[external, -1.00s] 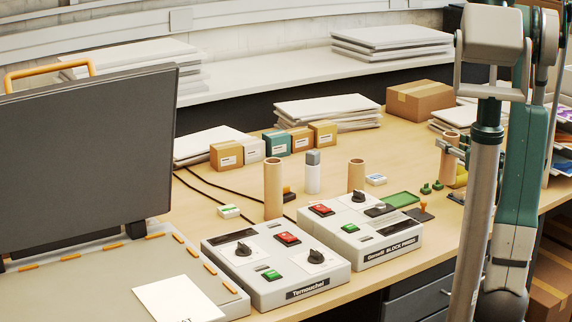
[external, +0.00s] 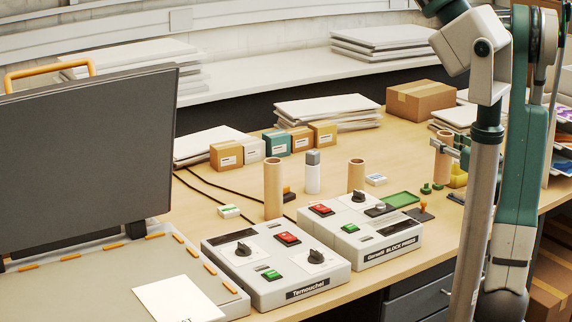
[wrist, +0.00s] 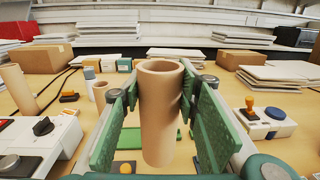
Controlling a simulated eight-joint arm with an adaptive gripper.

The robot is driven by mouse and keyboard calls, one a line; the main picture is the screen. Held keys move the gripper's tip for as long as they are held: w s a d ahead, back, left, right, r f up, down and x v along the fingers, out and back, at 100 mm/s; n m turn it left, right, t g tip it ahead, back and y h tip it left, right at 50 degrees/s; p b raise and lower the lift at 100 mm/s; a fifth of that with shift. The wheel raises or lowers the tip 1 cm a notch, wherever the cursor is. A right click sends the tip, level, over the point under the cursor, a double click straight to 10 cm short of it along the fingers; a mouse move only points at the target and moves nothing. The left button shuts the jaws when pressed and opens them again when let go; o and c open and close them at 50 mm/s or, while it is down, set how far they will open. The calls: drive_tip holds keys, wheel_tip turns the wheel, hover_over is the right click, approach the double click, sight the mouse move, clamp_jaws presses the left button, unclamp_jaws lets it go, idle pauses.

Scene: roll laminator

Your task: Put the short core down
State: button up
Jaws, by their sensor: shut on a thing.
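My gripper (external: 455,150) is shut on a tan cardboard core (wrist: 160,110), taken as the short core. In the wrist view the core stands upright between the green finger pads, with its open top toward the camera. It also shows in the external view (external: 443,157), partly covered by the fingers. I cannot tell whether its lower end touches the table. A taller core (external: 273,188) stands upright behind the left control box. Another upright core (external: 356,175) stands behind the right control box, and its lower end may be partly hidden.
Two control boxes (external: 276,262) (external: 360,232) stand near the front edge. A green pad (external: 400,199), small green pieces (external: 431,188) and a stamp (external: 420,212) lie near the held core. A yellow object (external: 458,177) lies close by. Cartons and paper stacks line the back.

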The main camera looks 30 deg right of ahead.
drive_tip(key=w+a+r+n+y, duration=0.1)
drive_tip(key=w+a+y, duration=0.1)
drive_tip(key=w+a, duration=0.35)
drive_tip(key=w+a+n+y, duration=0.2)
drive_tip(key=w+a, duration=0.1)
drive_tip(key=a, duration=0.6)
drive_tip(key=w+a+r+n+y, duration=0.1)
drive_tip(key=w+a+y, duration=0.1)
drive_tip(key=w+a, duration=0.35)
drive_tip(key=w+a+r+n+g+y+p, duration=0.1)
drive_tip(key=w+a+n+g+y, duration=0.15)
drive_tip(key=a, duration=1.05)
drive_tip(key=w+a+r+n+g+y+p, duration=0.1)
drive_tip(key=a+n+y, duration=0.15)
drive_tip(key=a, duration=1.05)
drive_tip(key=s+a+n+g+y, duration=0.2)
drive_tip(key=s+a+g, duration=0.1)
drive_tip(key=a, duration=1.8)
drive_tip(key=s+a+r+n+g+y+p, duration=0.1)
drive_tip(key=s+a+n+g+y, duration=0.2)
drive_tip(key=a, duration=1.9)
drive_tip(key=s+a+r+n+g+y+p, duration=0.1)
drive_tip(key=s+a+g, duration=0.4)
drive_tip(key=a, duration=1.7)
drive_tip(key=shift+s+n+y, duration=0.8)
drive_tip(key=shift+s+y, duration=0.1)
drive_tip(key=shift+s, duration=0.35)
wheel_tip(320, 180, down, 6)
drive_tip(key=shift+b, duration=0.45)
drive_tip(key=shift+f, duration=0.15)
